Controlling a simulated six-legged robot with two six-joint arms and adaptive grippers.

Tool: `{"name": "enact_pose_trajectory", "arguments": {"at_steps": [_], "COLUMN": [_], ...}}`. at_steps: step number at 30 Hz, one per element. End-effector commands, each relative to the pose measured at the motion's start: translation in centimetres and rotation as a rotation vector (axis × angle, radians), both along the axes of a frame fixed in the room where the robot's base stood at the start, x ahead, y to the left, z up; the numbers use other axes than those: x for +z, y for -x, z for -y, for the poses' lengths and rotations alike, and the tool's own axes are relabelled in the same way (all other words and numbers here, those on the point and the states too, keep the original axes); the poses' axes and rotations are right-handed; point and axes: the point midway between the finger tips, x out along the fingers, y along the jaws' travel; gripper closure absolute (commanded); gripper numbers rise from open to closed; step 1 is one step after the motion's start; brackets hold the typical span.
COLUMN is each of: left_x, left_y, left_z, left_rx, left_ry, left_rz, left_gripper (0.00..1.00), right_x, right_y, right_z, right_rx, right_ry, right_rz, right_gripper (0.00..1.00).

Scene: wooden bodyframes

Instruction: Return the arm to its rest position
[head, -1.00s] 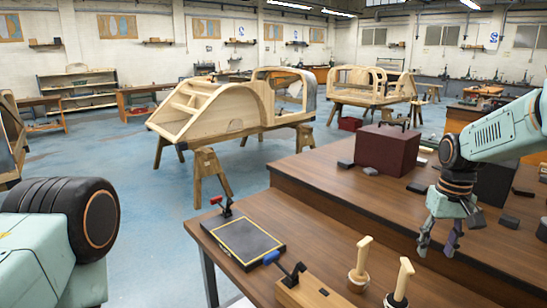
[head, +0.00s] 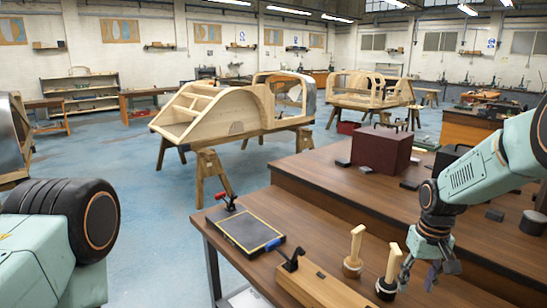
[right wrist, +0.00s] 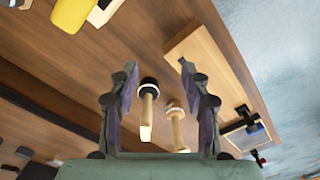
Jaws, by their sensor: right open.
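My right arm comes in from the right in the head view, pale green with dark joints. Its gripper (head: 418,282) hangs low over the wooden bench, beside two wooden-handled tools. Its jaws are apart, with nothing between the fingertips. The nearer tool (head: 392,266) stands upright just left of the gripper; the other tool (head: 355,245) stands further left. In the right wrist view the open fingers (right wrist: 158,68) frame both tools, which stand beyond them. I cannot tell the exact gap. My left arm shows only as a pale link and dark round joint; its gripper is out of view.
A dark panel with a yellow outline (head: 245,230) and a wooden block with a clamp (head: 318,287) lie on the lower bench (head: 290,208). A maroon box (head: 381,150) stands on the raised bench level. Wooden bodyframes (head: 215,110) stand on trestles beyond, with open blue floor around.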

Motion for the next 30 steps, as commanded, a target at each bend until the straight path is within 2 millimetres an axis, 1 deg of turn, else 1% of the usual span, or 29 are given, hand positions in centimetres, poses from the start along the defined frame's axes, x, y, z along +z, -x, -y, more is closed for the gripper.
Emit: {"name": "enact_pose_trajectory", "arguments": {"at_steps": [1, 2, 5, 6, 8, 9, 11, 12, 14, 15, 17, 18, 21, 24, 26, 30], "left_x": [0.0, 0.0, 0.0, 0.0, 0.0, 0.0, 0.0, 0.0, 0.0, 0.0, 0.0, 0.0, 0.0, 0.0, 0.0, 0.0], "left_y": [-0.1, -0.1, -0.1, -0.1, -0.1, -0.1, -0.1, -0.1, -0.1, -0.1, 0.0, 0.0, -0.1, -0.1, -0.1, -0.1], "left_z": [0.0, 0.0, 0.0, 0.0, 0.0, 0.0, 0.0, 0.0, 0.0, 0.0, 0.0, 0.0, 0.0, 0.0, 0.0, 0.0], "left_rx": [0.0, 0.0, 0.0, 0.0, 0.0, 0.0, 0.0, 0.0, 0.0, 0.0, 0.0, 0.0, 0.0, 0.0, 0.0, 0.0], "left_ry": [0.0, 0.0, 0.0, 0.0, 0.0, 0.0, 0.0, 0.0, 0.0, 0.0, 0.0, 0.0, 0.0, 0.0, 0.0, 0.0], "left_rz": [0.001, 0.002, 0.002, 0.003, 0.003, 0.002, 0.002, 0.002, 0.001, 0.001, 0.001, 0.001, 0.001, 0.002, 0.002, 0.002], "left_gripper": [0.41, 0.41, 0.41, 0.41, 0.41, 0.41, 0.41, 0.41, 0.41, 0.41, 0.41, 0.41, 0.41, 0.41, 0.41, 0.41], "right_x": [-1.8, -2.8, -6.4, -8.0, -10.5, -12.1, -14.2, -15.5, -17.1, -17.9, -18.9, -19.3, -19.7, -19.6, -19.3, -18.1], "right_y": [1.0, 1.5, 3.9, 5.3, 7.7, 9.5, 12.3, 14.4, 17.5, 19.6, 22.7, 24.7, 29.1, 32.7, 34.7, 38.8], "right_z": [-0.7, -1.1, -2.7, -3.4, -4.5, -5.2, -6.3, -6.9, -7.7, -8.1, -8.7, -9.0, -9.5, -9.8, -9.8, -9.9], "right_rx": [0.006, 0.009, 0.017, 0.021, 0.025, 0.025, 0.025, 0.025, 0.021, 0.022, 0.018, 0.016, 0.011, 0.009, 0.008, 0.01], "right_ry": [-0.003, -0.005, -0.014, -0.018, -0.022, -0.026, -0.03, -0.032, -0.033, -0.032, -0.032, -0.029, -0.021, -0.011, -0.005, 0.011], "right_rz": [-0.01, -0.01, -0.01, -0.012, -0.015, -0.015, -0.014, -0.016, -0.017, -0.018, -0.018, -0.018, -0.018, -0.018, -0.019, -0.021], "right_gripper": [0.53, 0.53, 0.53, 0.53, 0.53, 0.53, 0.53, 0.53, 0.53, 0.53, 0.53, 0.53, 0.53, 0.53, 0.53, 0.53]}}
